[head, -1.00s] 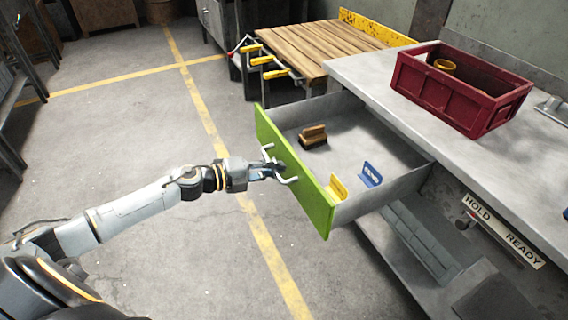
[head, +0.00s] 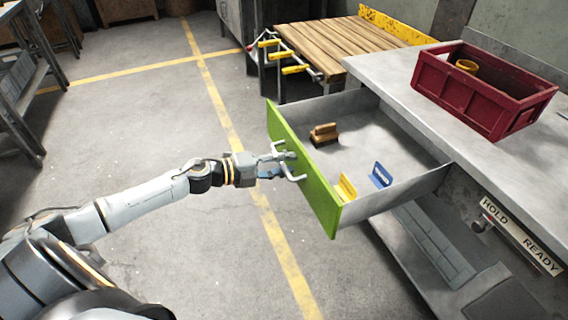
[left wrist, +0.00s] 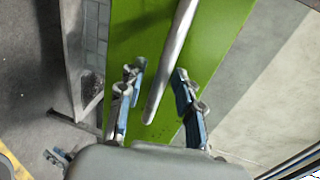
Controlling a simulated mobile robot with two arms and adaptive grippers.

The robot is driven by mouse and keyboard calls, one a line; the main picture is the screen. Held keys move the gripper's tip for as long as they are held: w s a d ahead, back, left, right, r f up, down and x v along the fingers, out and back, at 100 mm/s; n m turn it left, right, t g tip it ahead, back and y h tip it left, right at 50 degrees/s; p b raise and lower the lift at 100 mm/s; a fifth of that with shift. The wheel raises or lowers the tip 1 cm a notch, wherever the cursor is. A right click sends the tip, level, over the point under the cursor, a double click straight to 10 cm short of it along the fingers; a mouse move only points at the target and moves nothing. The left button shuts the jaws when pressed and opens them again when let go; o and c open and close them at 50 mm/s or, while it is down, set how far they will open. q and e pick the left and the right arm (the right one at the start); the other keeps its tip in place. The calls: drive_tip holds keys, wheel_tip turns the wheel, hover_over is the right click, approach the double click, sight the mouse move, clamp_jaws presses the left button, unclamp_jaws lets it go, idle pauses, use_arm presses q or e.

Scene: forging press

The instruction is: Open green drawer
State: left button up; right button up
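The green drawer (head: 304,172) is pulled well out of the grey bench, its inside visible from above. Its bar handle (head: 296,177) is on the outer face of the green front; the left wrist view shows it as a metal bar (left wrist: 172,62). My left gripper (head: 279,163) is at the handle. In the left wrist view its two fingers (left wrist: 158,98) stand apart, one on each side of the bar's end, with visible gaps. I cannot tell whether any part touches the bar. My right gripper is not in view.
The drawer holds a brown brush (head: 323,134), a yellow holder (head: 346,187) and a blue holder (head: 381,175). A red crate (head: 470,101) stands on the bench top (head: 400,75). A wooden-topped table (head: 325,45) stands behind the drawer. The floor left of the drawer is clear.

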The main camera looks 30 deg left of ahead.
use_arm(q)
drive_tip(key=shift+s+a, duration=0.25)
drive_tip(key=shift+s, duration=0.15)
drive_tip(key=v, duration=1.1)
drive_tip(key=shift+a+f, duration=0.1)
